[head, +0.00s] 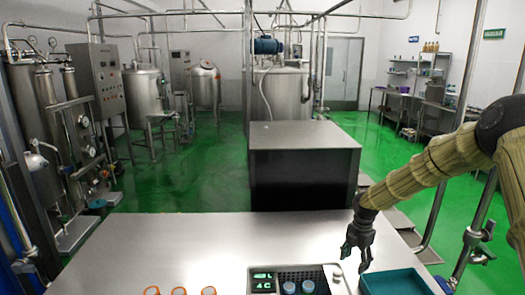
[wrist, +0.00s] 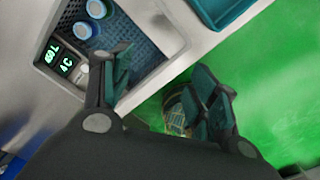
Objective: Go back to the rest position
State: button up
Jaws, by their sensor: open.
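My gripper (head: 358,250) hangs over the right part of the steel table (head: 215,245), between a cooler unit and a teal tray. In the wrist view the fingers of my gripper (wrist: 163,62) are spread apart with nothing between them. The cooler unit (head: 263,282) has a green-lit display reading 4C and a dark grid well. The unit's display (wrist: 65,60) and the blue caps (wrist: 95,8) (wrist: 82,30) also show at the wrist view's upper left.
The teal tray (head: 400,282) lies at the table's right; its corner shows in the wrist view (wrist: 225,12). Three orange-rimmed round items (head: 180,291) are at the lower left edge. A large steel box (head: 305,165) stands beyond the table.

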jog(key=s+a+f+m+y, duration=0.1)
jog(key=s+a+f+m, duration=0.45)
jog(key=s+f, duration=0.5)
jog(key=s+a+f+m+y, duration=0.1)
jog(key=s+a+f+m, duration=0.45)
jog(key=s+f, duration=0.55)
jog(key=s+d+f+m+h, duration=0.15)
jog(key=s+m, duration=1.25)
jog(key=s, duration=1.6)
notch_tip(320, 180, down, 11)
jog(key=b, duration=1)
jog(key=shift+h, duration=0.35)
jog(key=shift+w, duration=0.1)
